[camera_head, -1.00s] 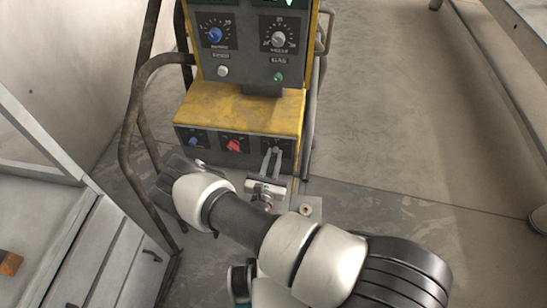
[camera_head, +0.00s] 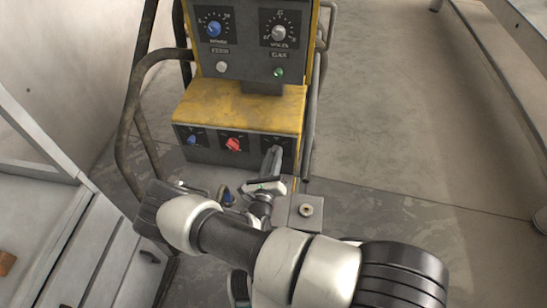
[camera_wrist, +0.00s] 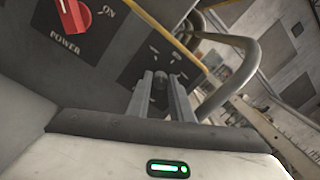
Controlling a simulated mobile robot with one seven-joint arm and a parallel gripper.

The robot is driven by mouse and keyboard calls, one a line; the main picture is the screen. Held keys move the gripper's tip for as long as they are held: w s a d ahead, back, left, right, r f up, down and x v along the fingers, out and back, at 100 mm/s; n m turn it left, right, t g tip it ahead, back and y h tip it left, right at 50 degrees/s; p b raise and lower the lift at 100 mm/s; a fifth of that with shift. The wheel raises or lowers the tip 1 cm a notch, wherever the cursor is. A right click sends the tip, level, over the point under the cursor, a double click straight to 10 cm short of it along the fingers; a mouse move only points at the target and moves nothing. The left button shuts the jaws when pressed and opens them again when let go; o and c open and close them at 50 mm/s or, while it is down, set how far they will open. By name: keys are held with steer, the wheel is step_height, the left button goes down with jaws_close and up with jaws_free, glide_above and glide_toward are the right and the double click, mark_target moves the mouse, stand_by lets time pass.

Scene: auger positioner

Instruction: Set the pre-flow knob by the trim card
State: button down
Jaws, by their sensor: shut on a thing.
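The yellow machine's lower dark panel (camera_head: 180,158) carries a blue knob (camera_head: 191,140) at left and a red knob (camera_head: 233,144) in the middle. In the wrist view the red knob (camera_wrist: 73,14) is marked POWER and ON. My gripper (camera_head: 274,153) is at the right end of this panel. In the wrist view its fingers (camera_wrist: 160,92) are shut on a small dark knob (camera_wrist: 159,80), mostly hidden between them. Its label is not readable, so I cannot tell if it is the pre-flow knob. I see no trim card.
The upper panel has a blue dial (camera_head: 214,29), a grey dial marked VOLTS (camera_head: 279,33), a white button (camera_head: 222,67) and a green light (camera_head: 279,72). Bent metal tubes (camera_head: 137,100) flank the machine.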

steer(key=shift+f+n, duration=0.1)
steer(key=shift+n, duration=1.5)
steer(key=c, duration=1.6)
jaws_free()
steer(key=p+v, duration=0.1)
steer(key=v, duration=1.6)
steer(key=shift+s+d+f, duration=0.1)
steer(key=shift+s, duration=0.15)
